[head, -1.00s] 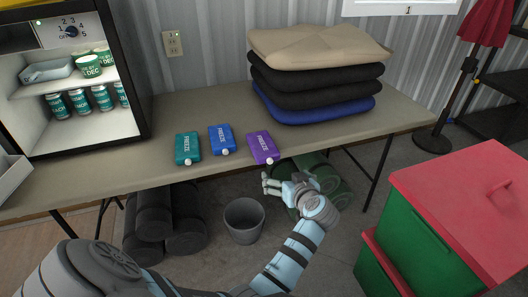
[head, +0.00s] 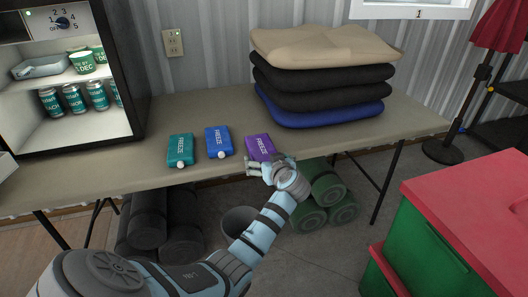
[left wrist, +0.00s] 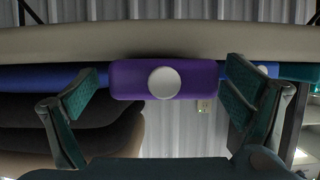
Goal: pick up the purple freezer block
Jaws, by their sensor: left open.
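The purple freezer block (head: 259,146) lies flat near the front edge of the table, its white cap towards me. My left gripper (head: 264,168) is at the table's front edge, just in front of the block and partly overlapping it in the head view. In the left wrist view, which looks upside down, the gripper (left wrist: 162,88) is open with its fingers wide apart. The purple block (left wrist: 128,80) shows between them, cap facing the camera, with a gap on each side. I cannot tell whether the fingertips reach alongside it. My right gripper is not in view.
A blue block (head: 219,140) and a teal block (head: 180,150) lie to the left on the table (head: 105,178). Stacked cushions (head: 322,85) stand behind right, an open fridge (head: 140,75) at left. A grey bin (head: 238,222) is below, and red-lidded green crates (head: 425,240) are at right.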

